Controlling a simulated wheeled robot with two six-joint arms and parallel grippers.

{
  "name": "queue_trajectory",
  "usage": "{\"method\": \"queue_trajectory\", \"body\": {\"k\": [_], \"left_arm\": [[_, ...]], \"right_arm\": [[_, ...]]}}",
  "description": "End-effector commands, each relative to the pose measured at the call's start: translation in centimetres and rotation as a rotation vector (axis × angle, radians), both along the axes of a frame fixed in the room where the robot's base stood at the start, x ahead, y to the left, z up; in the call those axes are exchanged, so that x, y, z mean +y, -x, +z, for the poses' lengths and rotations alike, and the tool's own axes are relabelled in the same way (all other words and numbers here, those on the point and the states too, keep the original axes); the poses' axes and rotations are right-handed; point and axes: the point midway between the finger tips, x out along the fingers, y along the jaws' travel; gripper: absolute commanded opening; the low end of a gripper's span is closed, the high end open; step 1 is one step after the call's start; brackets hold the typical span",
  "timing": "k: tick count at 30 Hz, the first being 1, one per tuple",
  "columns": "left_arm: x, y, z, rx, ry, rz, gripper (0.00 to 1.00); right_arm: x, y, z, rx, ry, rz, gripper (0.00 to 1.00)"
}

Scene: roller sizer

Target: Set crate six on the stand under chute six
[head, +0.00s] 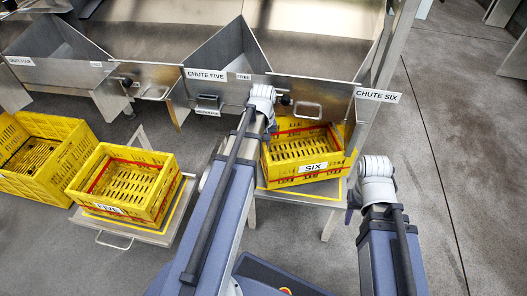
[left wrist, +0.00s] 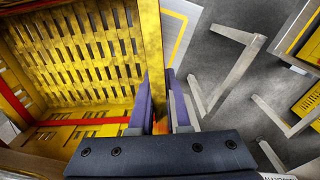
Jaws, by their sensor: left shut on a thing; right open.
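Crate six (head: 309,177), yellow with a red stripe and a SIX label, is over the stand (head: 332,192) under the chute six (head: 315,92) plate. It sits slightly turned to the stand's yellow outline; I cannot tell whether it rests fully on it. My left gripper (head: 268,128) is shut on the crate's left wall. In the left wrist view the fingers (left wrist: 160,115) straddle the yellow wall of crate six (left wrist: 80,60), and the stand's corner (left wrist: 187,22) shows beyond. My right gripper (head: 354,200) is open and empty, right of the stand.
Crate five (head: 140,205) is on its own stand (head: 150,236) to the left. Another yellow crate (head: 72,135) is at the far left. Steel chutes, including chute five (head: 222,55), stand close behind. The grey floor at right is clear.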

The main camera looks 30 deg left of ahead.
Motion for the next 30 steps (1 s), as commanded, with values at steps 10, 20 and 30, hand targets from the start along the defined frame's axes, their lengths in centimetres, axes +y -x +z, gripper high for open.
{"method": "queue_trajectory", "body": {"k": [10, 20, 30], "left_arm": [[-0.1, 0.1, -2.3, -0.001, 0.001, 0.001, 0.0], [-0.2, 0.1, -3.5, -0.001, 0.001, 0.004, 0.0], [-0.2, 0.2, -3.8, 0.0, 0.0, 0.004, 0.25]], "right_arm": [[0.0, 0.0, -2.3, 0.0, -0.002, 0.002, 0.5], [0.0, 0.0, -3.5, -0.001, -0.002, -0.003, 0.5], [0.0, 0.0, -3.8, -0.001, -0.002, -0.003, 0.5]]}}
